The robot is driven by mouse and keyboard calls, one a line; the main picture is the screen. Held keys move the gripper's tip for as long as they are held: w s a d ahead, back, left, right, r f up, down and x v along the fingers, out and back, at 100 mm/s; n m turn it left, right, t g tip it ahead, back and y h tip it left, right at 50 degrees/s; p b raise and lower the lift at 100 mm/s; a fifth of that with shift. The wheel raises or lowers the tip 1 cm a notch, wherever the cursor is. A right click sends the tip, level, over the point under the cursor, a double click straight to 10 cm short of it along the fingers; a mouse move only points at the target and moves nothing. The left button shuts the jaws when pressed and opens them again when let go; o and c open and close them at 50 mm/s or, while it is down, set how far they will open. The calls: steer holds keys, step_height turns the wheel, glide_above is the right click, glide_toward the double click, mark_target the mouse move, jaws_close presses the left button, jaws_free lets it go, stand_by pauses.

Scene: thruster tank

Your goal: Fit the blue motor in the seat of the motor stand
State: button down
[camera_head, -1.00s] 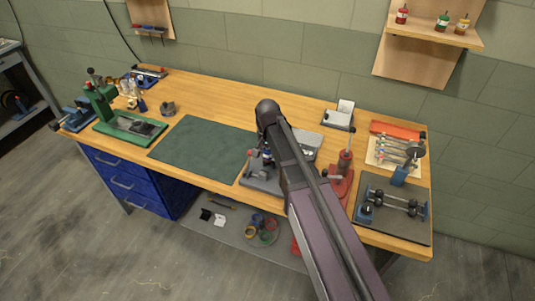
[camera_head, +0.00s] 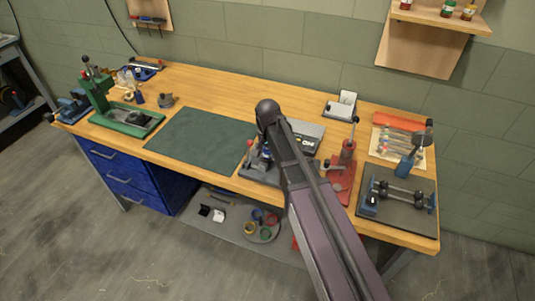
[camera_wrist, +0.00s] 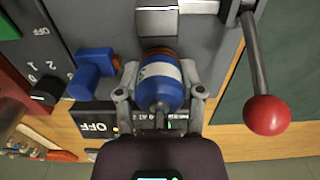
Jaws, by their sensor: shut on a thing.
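My gripper (camera_wrist: 160,88) is shut on the blue motor (camera_wrist: 161,72), with one finger on each side of it. The motor has a white band, a dark front end with a shaft towards the camera, and a copper-coloured far end. In the wrist view it is over the grey motor stand (camera_wrist: 215,62), in line with a pale grey block (camera_wrist: 158,22). I cannot tell whether it touches the stand; the seat is not clearly visible. In the head view my arm hides the gripper and part of the stand (camera_head: 262,172).
A lever with a red knob (camera_wrist: 267,115) rises at the stand's right in the wrist view, and a blue block (camera_wrist: 93,72) is at its left. A red press (camera_head: 340,180) is close by on the bench. The green mat (camera_head: 200,140) is clear.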

steer(key=shift+f+b, duration=0.35)
steer(key=shift+f, duration=0.15)
steer(key=shift+c, duration=0.7)
jaws_free()
steer(key=shift+r, duration=0.1)
